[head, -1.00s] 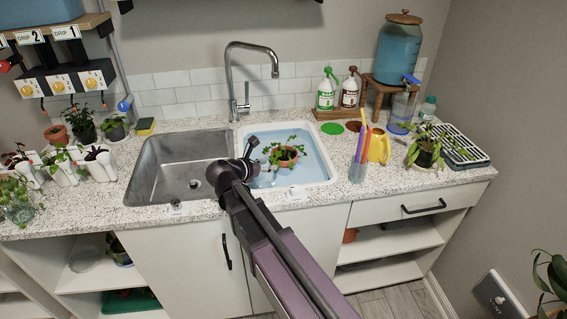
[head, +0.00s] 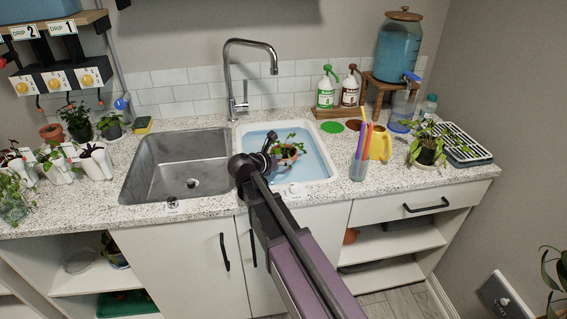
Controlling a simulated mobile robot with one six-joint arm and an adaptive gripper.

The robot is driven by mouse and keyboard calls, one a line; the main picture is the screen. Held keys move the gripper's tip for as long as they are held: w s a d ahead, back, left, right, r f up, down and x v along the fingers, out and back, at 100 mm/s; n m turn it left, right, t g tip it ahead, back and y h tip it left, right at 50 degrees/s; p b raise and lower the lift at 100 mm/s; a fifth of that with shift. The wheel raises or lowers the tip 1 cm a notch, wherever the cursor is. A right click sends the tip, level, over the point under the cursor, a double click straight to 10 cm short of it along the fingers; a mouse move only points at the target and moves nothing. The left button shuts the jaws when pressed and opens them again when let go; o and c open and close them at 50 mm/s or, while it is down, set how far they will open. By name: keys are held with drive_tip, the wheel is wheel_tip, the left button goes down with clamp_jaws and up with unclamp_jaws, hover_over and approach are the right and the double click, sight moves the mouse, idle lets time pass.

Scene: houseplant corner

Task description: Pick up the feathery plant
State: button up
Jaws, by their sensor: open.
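Several potted plants are in view, and I cannot tell for sure which is the feathery plant. A bushy green plant in a dark pot (head: 76,121) stands on the counter at the back left. A leafy plant in a terracotta pot (head: 290,151) sits in the water-filled right basin (head: 325,170). My gripper (head: 271,147) is open over this basin, just left of the terracotta pot and overlapping its leaves in the picture. I cannot tell whether it touches them. My arm hides the front left of the basin.
The tall faucet (head: 230,80) rises behind the sinks. The left steel sink (head: 180,165) is empty. Two pump bottles (head: 338,88), a cup of coloured sticks (head: 361,155), a yellow watering can (head: 380,144) and a trailing plant (head: 428,150) stand to the right. White planters (head: 95,160) stand at left.

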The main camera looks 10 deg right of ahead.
sight(291, 158)
drive_tip(key=b+x, duration=0.2)
drive_tip(key=x, duration=0.2)
drive_tip(key=shift+w+a+f, duration=0.1)
drive_tip(key=shift+w+f, duration=0.1)
drive_tip(key=shift+w+d+f, duration=0.1)
drive_tip(key=shift+w+d, duration=0.15)
drive_tip(key=shift+d, duration=0.2)
drive_tip(key=shift+c, duration=0.2)
clamp_jaws()
